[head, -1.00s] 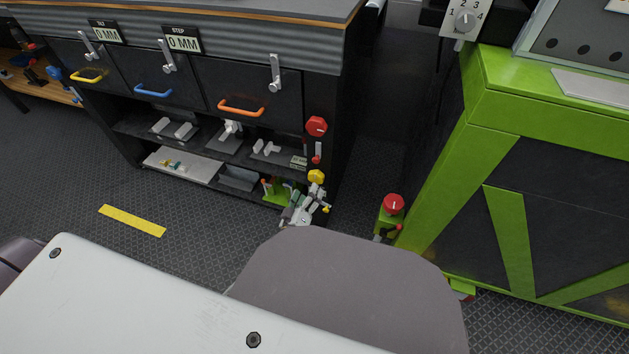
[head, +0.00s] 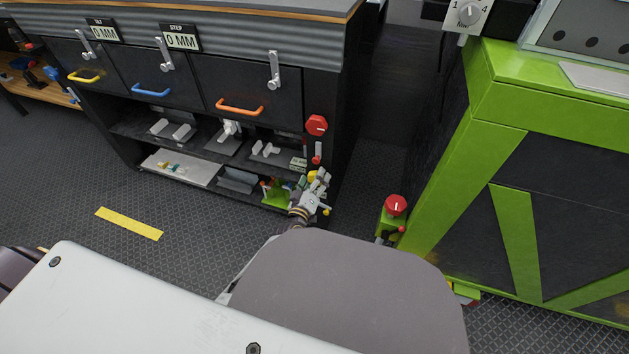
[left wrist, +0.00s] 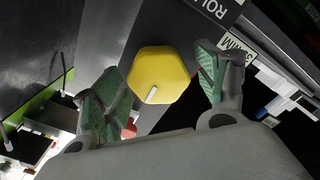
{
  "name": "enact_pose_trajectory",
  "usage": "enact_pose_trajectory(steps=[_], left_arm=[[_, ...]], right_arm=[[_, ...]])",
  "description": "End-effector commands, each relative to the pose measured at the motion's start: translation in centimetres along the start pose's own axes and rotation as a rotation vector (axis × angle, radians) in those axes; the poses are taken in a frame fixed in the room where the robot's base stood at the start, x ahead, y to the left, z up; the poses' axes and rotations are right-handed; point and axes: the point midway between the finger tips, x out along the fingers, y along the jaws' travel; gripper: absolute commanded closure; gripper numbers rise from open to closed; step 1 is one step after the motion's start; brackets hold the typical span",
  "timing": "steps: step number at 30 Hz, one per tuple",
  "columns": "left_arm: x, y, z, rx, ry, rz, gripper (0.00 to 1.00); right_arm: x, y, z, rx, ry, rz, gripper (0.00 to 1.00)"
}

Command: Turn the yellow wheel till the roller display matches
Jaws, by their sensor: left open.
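The yellow wheel (left wrist: 158,74) is a faceted knob with a white mark, on the dark right-hand post of the bench. In the head view the yellow wheel (head: 312,176) is partly hidden by my left gripper (head: 318,186). In the left wrist view my left gripper (left wrist: 165,85) is open, with one green-padded finger on each side of the wheel. I cannot tell whether the pads touch it. A label beginning "ROL" (left wrist: 215,8) lies beside the wheel, cut off by the frame. No roller display can be read clearly. My right gripper is not in view.
A red knob (head: 316,124) and a small red lever (head: 317,152) sit above the wheel on the same post. A green cabinet (head: 530,105) stands to the right, with a red knob (head: 395,205) near its left side. Drawers carry "0 MM" displays (head: 180,42).

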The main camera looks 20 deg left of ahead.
Motion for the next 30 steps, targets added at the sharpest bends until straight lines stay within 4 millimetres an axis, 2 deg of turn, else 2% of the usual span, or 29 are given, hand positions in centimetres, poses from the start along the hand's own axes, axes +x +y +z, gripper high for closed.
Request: enact_pose_trajectory(steps=[5, 6, 16, 30], left_arm=[[0.00, 0.01, 0.00, 0.000, 0.000, 0.000, 0.27], [0.00, 0.01, 0.00, 0.000, 0.000, 0.000, 0.29], [-0.02, 0.01, 0.01, -0.001, 0.000, 0.000, 0.72], [-0.03, -0.02, 0.03, -0.069, -0.001, 0.000, 0.72]], right_arm=[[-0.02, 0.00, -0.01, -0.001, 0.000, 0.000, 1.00], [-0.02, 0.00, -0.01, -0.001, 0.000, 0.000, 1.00], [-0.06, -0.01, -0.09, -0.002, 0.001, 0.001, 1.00], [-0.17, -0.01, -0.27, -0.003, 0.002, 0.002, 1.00]])
